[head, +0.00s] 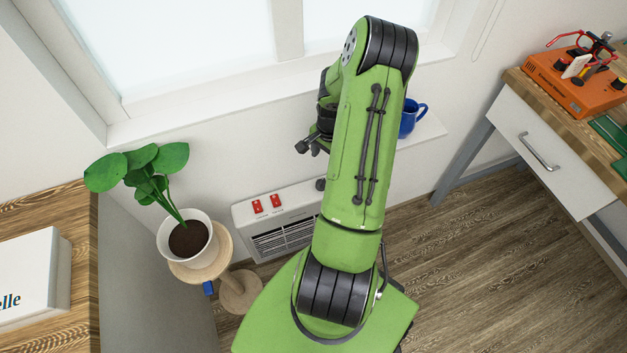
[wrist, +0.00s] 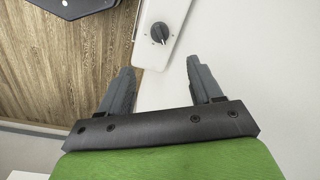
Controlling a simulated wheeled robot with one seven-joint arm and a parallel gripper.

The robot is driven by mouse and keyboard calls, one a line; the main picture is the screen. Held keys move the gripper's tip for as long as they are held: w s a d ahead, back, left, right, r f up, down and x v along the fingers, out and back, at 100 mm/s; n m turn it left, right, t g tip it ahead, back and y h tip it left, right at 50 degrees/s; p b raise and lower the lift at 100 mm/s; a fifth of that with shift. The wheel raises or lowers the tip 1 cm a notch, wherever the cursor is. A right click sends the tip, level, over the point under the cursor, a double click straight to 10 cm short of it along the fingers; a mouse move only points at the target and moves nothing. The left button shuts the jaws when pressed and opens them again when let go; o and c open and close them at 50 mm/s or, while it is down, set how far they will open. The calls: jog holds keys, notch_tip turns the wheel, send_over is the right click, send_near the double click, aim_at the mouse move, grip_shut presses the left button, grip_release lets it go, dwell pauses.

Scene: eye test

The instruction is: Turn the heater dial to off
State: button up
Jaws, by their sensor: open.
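The heater (head: 238,218) is a white box with a dark grille, low on the wall below the window. Its dark round dial (head: 320,184) shows at the edge of my arm, which hides the heater's right part. In the wrist view the dial (wrist: 159,32) sits on the white heater top (wrist: 168,12), with a white pointer mark towards the bottom of the picture. Small marks surround it, too small to read. My gripper (wrist: 160,65) is open and empty. The dial lies beyond its fingertips, between their lines, not touched. In the head view my gripper (head: 310,147) is above the heater.
A potted plant (head: 188,240) on a round wooden stand (head: 240,292) is at left. A desk with a drawer (head: 540,150) is at right. Floor between is clear.

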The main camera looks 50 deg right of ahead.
aim_at(322, 180)
jog(key=f+b, duration=0.1)
jog(key=f, duration=0.3)
jog(key=f+b, duration=0.1)
jog(key=f, duration=0.4)
jog(key=w+f+b, duration=0.1)
jog(key=f, duration=0.3)
jog(key=shift+f, duration=0.4)
jog(key=shift+c, duration=0.2)
jog(key=c, duration=1)
jog(key=shift+n+b, duration=0.3)
jog(key=n+b, duration=0.1)
jog(key=n, duration=0.3)
jog(key=shift+d, duration=0.1)
jog(key=n+b, duration=0.1)
jog(key=n, duration=0.4)
jog(key=shift+w+y+b, duration=0.1)
jog(key=shift+y+b, duration=0.2)
